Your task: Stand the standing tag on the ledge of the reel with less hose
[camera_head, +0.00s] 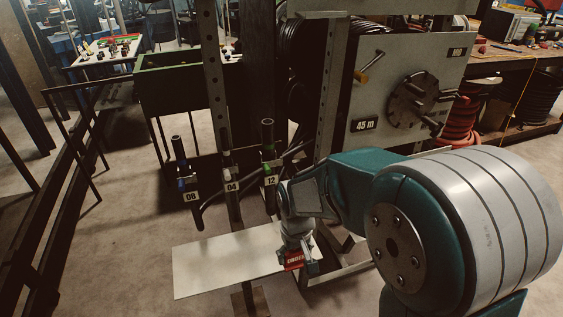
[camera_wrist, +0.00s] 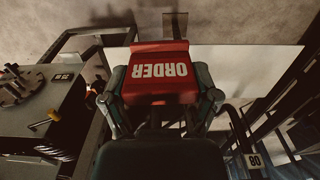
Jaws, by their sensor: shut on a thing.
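The standing tag is red with white "ORDER" lettering (camera_wrist: 160,84), upside down in the wrist view. It shows small in the head view (camera_head: 294,260). My gripper (camera_head: 297,255) is shut on it, with a finger on each side (camera_wrist: 163,92). The tag is over the right end of a pale flat ledge (camera_head: 225,264), also in the wrist view (camera_wrist: 245,58); I cannot tell whether they touch. Behind stands a reel with dark hose (camera_head: 298,50), mostly hidden by its grey panel (camera_head: 392,62) marked "45 m". No second reel's reading is legible.
Hose ends on a rack carry labels 08 (camera_head: 191,197), 04 (camera_head: 232,186) and 12 (camera_head: 270,181), just behind the ledge. Steel posts (camera_head: 216,80) rise there. The ledge's left part is bare.

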